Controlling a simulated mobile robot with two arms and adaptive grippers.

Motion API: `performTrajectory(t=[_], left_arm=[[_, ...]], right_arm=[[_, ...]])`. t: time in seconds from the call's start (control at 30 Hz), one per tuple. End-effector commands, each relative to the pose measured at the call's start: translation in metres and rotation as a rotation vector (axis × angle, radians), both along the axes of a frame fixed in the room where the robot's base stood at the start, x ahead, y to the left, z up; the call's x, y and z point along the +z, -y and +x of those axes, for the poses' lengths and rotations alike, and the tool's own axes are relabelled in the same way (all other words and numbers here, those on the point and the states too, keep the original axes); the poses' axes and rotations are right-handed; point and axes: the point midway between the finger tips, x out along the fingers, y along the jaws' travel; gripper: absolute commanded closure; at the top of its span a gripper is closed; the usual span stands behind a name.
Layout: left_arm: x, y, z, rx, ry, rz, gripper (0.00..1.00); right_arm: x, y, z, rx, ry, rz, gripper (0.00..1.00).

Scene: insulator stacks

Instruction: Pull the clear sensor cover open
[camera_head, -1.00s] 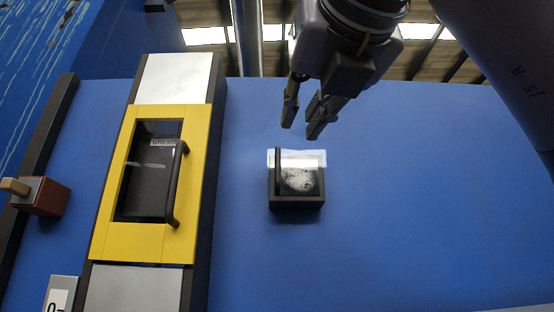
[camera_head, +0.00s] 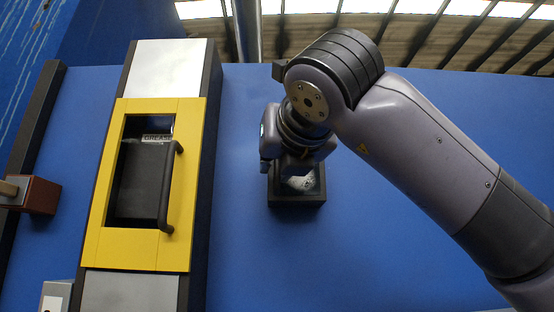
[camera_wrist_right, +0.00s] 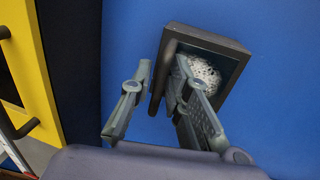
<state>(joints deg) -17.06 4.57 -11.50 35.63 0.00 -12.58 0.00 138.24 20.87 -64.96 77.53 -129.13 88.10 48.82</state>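The small dark sensor box (camera_head: 298,199) is on the blue wall, partly hidden behind my right gripper (camera_head: 289,157) in the head view. In the right wrist view the box (camera_wrist_right: 238,58) has a pale speckled round sensor (camera_wrist_right: 208,74) behind its clear front. The cover's dark bar handle (camera_wrist_right: 160,88) stands along the box's left side. My right gripper (camera_wrist_right: 163,68) is open, one finger on each side of the handle. I cannot tell whether either finger touches it. The cover looks closed. My left gripper is not in view.
Left of the box is a yellow-framed panel (camera_head: 106,218) with a dark door and a long black handle (camera_head: 167,190). A reddish-brown block with a wooden lever (camera_head: 38,195) is at the far left. The blue wall (camera_head: 255,265) below the box is clear.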

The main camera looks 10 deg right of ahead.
Motion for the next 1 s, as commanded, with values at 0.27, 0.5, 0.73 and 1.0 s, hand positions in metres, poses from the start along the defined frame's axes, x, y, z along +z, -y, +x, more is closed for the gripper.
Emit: performTrajectory(t=[0.27, 0.5, 0.73, 1.0], left_arm=[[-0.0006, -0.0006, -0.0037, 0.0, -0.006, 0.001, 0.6], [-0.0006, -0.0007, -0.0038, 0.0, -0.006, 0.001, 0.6], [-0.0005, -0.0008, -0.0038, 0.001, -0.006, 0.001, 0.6], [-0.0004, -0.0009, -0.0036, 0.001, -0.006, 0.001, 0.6]], right_arm=[[0.0001, 0.0002, -0.0005, 0.0, 0.0, 0.0, 0.94], [0.0, 0.0002, -0.0005, -0.001, 0.0, 0.0, 1.0], [0.0, 0.0002, -0.0004, -0.001, -0.001, 0.0, 1.0], [-0.0001, 0.0002, -0.0004, -0.001, -0.001, 0.0, 1.0]])
